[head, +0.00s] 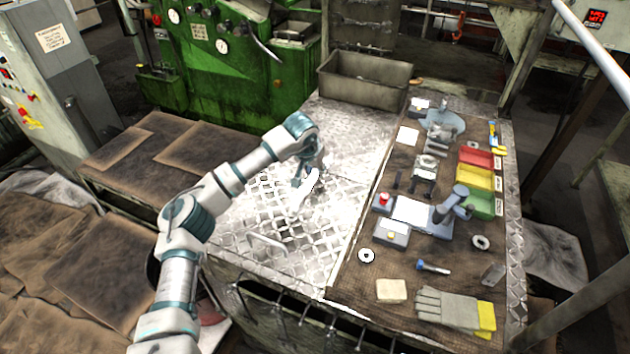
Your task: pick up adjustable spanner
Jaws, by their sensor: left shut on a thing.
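My left gripper (316,168) is over the bright diamond-plate part of the bench, left of the brown mat. It is shut on a pale, long thing, which I take to be the adjustable spanner (303,190). The spanner slants down and left from the fingers. Glare washes out its detail, and I cannot tell whether its lower end touches the plate. My right gripper is not in view.
The brown mat holds red (477,157), yellow (474,177) and green (481,203) bins, a blue-headed bolt (433,267), gloves (447,309) and a beige block (391,291). A metal trough (364,82) stands at the back. A handle (267,243) rises from the plate.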

